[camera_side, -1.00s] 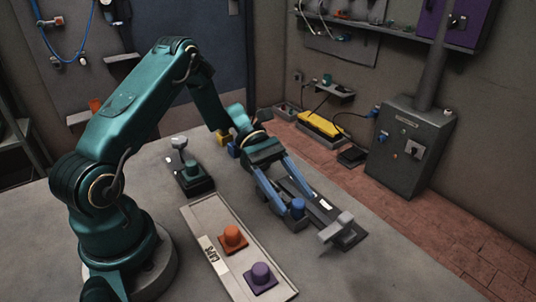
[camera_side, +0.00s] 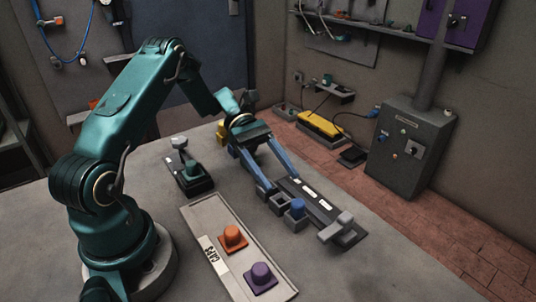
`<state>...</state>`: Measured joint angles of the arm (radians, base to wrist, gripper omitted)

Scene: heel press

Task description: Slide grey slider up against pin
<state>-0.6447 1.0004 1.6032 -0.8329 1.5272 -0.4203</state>
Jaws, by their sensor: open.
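My gripper (camera_side: 281,185) is open and empty, its two blue fingers pointing down and right above the far end of a dark rail (camera_side: 317,207) with white marks. A light grey T-shaped piece (camera_side: 336,227), probably the grey slider, sits at the rail's near right end, well apart from my fingers. A blue cap (camera_side: 297,207) stands in a small grey block (camera_side: 296,223) beside the rail, nearer than my fingertips. Another small grey block (camera_side: 278,204) is beside it, close to my left finger. I cannot make out the pin for certain.
A pale tray (camera_side: 204,227) marked CAPS holds an orange cap (camera_side: 233,236) and a purple cap (camera_side: 261,275) at the front. A dark stand (camera_side: 197,187) with a teal cap (camera_side: 192,170) and a grey-topped post (camera_side: 179,142) is left of my gripper.

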